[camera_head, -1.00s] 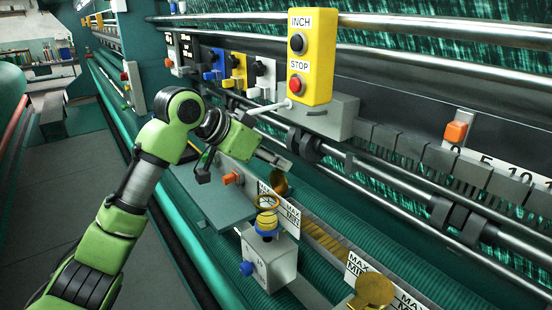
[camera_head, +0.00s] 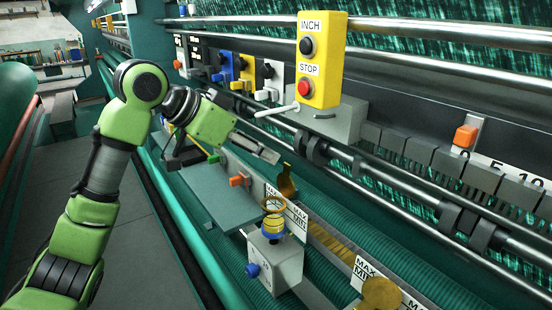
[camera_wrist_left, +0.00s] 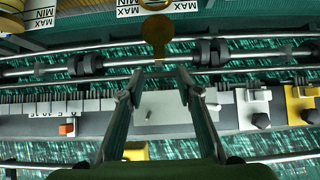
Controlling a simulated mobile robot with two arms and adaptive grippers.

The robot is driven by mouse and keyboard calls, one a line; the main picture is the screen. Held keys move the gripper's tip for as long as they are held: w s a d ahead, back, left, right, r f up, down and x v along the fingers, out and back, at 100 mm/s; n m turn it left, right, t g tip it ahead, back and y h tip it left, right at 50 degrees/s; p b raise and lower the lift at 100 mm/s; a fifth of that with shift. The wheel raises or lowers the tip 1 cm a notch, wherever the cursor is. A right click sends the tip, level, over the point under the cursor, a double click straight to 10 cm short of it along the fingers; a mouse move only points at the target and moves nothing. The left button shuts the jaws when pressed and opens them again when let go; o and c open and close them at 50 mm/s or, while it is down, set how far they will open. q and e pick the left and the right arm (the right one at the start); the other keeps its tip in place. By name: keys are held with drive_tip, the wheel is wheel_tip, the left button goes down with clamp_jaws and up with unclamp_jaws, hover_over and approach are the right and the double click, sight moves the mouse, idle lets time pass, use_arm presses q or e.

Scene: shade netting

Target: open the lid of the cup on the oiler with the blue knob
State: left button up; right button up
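The oiler with the blue knob (camera_head: 252,270) is a light grey box (camera_head: 284,262) in the lower middle of the head view. On it stands a cup (camera_head: 273,226) with yellow and blue bands and a brass rim. Its brass lid (camera_head: 287,182) stands upright behind the open mouth. The lid also shows at the top middle of the left wrist view (camera_wrist_left: 156,32). My left gripper (camera_head: 272,157) is above and left of the lid, apart from it. Its fingers (camera_wrist_left: 170,72) are apart with nothing seen between them. My right gripper is out of view.
A second brass lid (camera_head: 381,293) lies flat at the lower right. A yellow INCH/STOP box (camera_head: 320,60) with a lever (camera_head: 276,110) stands above my gripper. Metal rails run behind. A green-grey plate (camera_head: 205,190) lies under my arm.

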use_arm(q)
drive_tip(key=shift+v, duration=1.8)
